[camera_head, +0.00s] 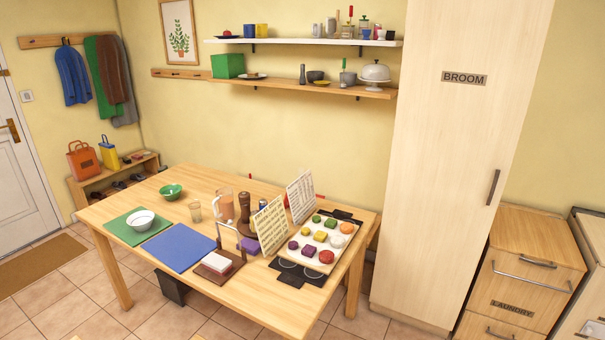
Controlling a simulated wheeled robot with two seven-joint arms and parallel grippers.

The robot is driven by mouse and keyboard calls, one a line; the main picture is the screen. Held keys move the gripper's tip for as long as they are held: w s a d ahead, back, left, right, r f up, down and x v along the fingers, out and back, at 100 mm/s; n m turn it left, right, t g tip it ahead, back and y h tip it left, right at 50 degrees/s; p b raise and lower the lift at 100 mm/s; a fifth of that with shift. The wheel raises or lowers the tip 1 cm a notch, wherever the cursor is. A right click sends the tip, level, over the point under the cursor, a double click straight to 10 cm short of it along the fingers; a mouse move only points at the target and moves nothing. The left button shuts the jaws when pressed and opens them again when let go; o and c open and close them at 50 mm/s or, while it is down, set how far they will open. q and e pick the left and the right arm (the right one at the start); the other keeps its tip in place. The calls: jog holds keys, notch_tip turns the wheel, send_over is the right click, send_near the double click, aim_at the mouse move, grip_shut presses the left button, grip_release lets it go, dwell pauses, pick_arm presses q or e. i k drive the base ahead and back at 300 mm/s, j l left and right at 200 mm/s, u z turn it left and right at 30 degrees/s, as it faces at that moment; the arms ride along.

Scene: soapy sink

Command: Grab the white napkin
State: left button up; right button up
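What looks like a stack of white napkins (218,260) lies in a brown holder (208,270) near the front edge of the wooden table. I cannot tell single napkins apart at this size. Neither of my grippers is in view, so nothing shows of their hold or place.
A blue mat (178,247) lies left of the holder, and a green mat with a white bowl (140,220) farther left. Upright printed cards (270,226) and a tray of colourful food (296,252) stand to the right. Bare tabletop (245,302) lies in front.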

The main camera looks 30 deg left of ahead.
aim_at(214, 261)
jog(key=i+u, duration=0.25)
jog(key=u, duration=0.15)
jog(key=i+l+u, duration=0.15)
jog(key=u, duration=0.3)
jog(key=i+l+u, duration=0.25)
jog(key=u, duration=0.15)
jog(key=i+l+u, duration=0.25)
jog(key=u, duration=0.15)
jog(key=i+l+u, duration=0.15)
jog(key=l+u, duration=0.25)
jog(key=i+l+u, duration=0.2)
jog(key=l+u, duration=0.15)
jog(key=l, duration=0.3)
jog(key=i+l+u, duration=0.2)
jog(key=l, duration=0.15)
jog(key=k+j, duration=0.05)
jog(key=k, duration=0.05)
